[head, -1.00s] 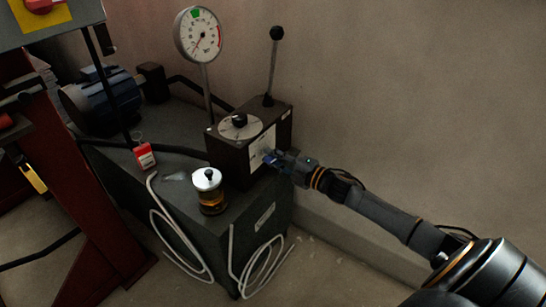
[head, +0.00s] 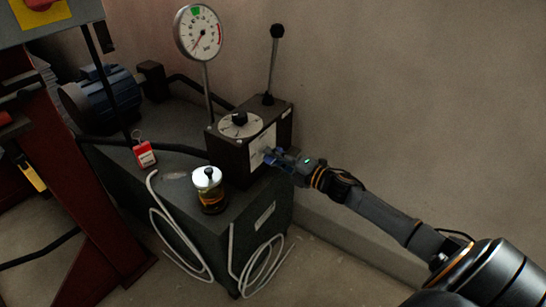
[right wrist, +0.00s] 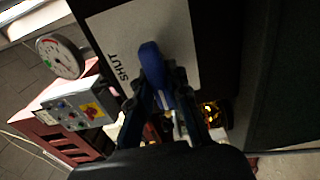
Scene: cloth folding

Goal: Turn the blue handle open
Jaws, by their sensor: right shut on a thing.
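The blue handle (right wrist: 152,62) is on the light plate (right wrist: 115,40) of the dark box, beside the printed word SHUT in the right wrist view. In the head view the handle is small and mostly hidden by my right gripper (head: 277,158). My right gripper, also in the right wrist view (right wrist: 165,88), has its fingers on both sides of the handle and is shut on it. The dark box (head: 228,155) stands on the grey cabinet. My left gripper does not show.
A black-knobbed lever (head: 273,65) rises from behind the box top, and a round gauge (head: 199,32) stands behind. White hoses hang in front. The wall side is clear.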

